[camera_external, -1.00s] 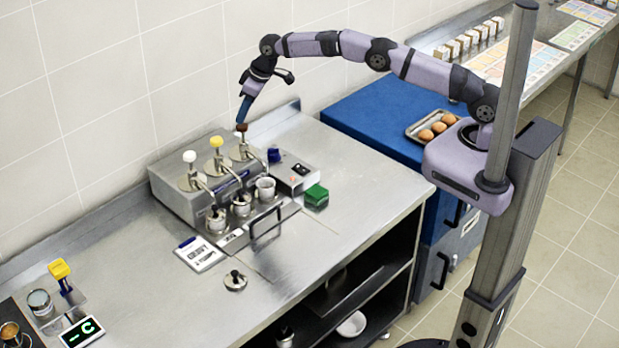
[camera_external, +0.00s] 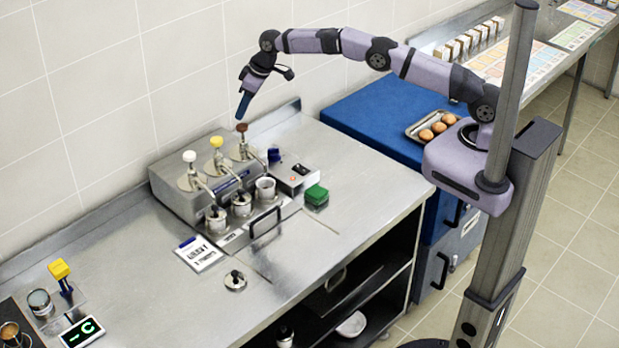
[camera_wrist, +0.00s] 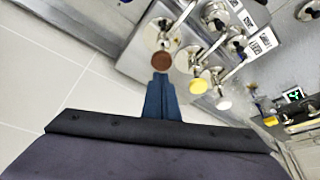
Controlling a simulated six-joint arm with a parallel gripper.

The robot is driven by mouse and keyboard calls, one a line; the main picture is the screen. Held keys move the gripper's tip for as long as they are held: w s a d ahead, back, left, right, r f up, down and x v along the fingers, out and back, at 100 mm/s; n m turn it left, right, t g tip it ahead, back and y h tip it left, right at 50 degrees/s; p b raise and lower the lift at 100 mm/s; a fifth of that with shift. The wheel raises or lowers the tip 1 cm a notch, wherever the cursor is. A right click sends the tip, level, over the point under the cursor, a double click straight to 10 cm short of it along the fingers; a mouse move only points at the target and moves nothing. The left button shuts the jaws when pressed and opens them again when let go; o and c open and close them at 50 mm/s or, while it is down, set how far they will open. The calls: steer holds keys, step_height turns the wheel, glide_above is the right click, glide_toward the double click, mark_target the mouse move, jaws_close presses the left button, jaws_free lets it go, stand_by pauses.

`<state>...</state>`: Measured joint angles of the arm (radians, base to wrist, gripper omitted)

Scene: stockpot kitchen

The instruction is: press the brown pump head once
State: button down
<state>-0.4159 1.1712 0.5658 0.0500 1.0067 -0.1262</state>
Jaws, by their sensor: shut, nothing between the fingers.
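The brown pump head (camera_external: 241,127) tops the right-hand pump of the steel dispenser (camera_external: 180,199), beside the yellow pump head (camera_external: 216,141) and the white pump head (camera_external: 189,156). My gripper (camera_external: 240,117) is shut and empty, pointing down just above the brown head, with a slight gap seeming to show between them. In the wrist view the brown head (camera_wrist: 161,61) lies just beyond my blue fingertips (camera_wrist: 160,76). The yellow head (camera_wrist: 198,86) and white head (camera_wrist: 224,103) are to its right.
Metal cups (camera_external: 265,188) stand under the spouts. A green sponge (camera_external: 316,195) and a box with a red switch (camera_external: 296,176) are at the right. The tiled wall (camera_external: 110,90) is close behind.

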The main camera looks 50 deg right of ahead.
steer(key=shift+r, duration=1.9)
steer(key=shift+d, duration=0.35)
steer(key=s+d+f+m+g+h+b, duration=0.1)
steer(key=s+d+f+m+b, duration=0.15)
steer(key=s+d, duration=0.5)
steer(key=s+d+f+m+g+h+b, duration=0.1)
steer(key=s+d+b, duration=0.3)
steer(key=d, duration=0.6)
steer(key=s+d+f+b, duration=0.1)
steer(key=s+d+f, duration=0.2)
steer(key=s, duration=0.6)
steer(key=s+d+f+m+g+b, duration=0.1)
steer(key=s+d+f, duration=0.2)
steer(key=s, duration=0.7)
steer(key=s+d+f+m+g+b, duration=0.1)
steer(key=s+d+f, duration=0.2)
steer(key=s, duration=0.7)
steer(key=shift+d+f, duration=0.2)
steer(key=shift+d, duration=0.65)
steer(key=shift+m, duration=0.25)
